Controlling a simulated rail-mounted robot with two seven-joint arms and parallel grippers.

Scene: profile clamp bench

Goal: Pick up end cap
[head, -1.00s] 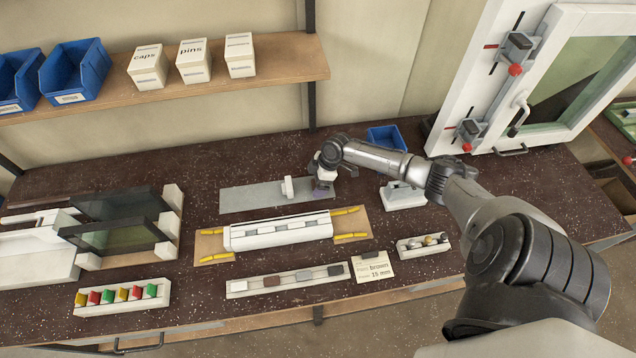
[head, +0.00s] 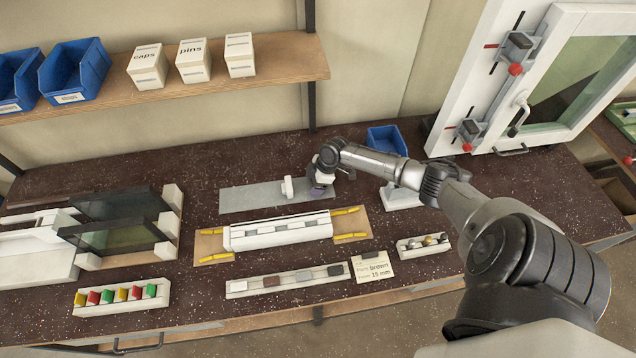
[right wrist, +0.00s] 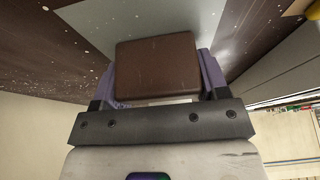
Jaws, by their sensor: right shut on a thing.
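My right gripper (head: 319,191) is over the right end of the grey plate (head: 255,199) in the head view. In the right wrist view its purple fingers (right wrist: 157,80) are shut on a brown block, which looks like the end cap (right wrist: 157,66). The cap sits between the fingers, its broad face toward the camera. In the head view the gripper mostly hides it, and I cannot tell whether it touches the plate. My left gripper is not in view.
A white profile (head: 280,233) lies on a wooden board with yellow clamps in front of the plate. A white rack (head: 238,289) holds several coloured pieces, beside a card (head: 376,267) reading "brown" and "15 mm". A white block (head: 287,187) stands on the plate, close left of the gripper.

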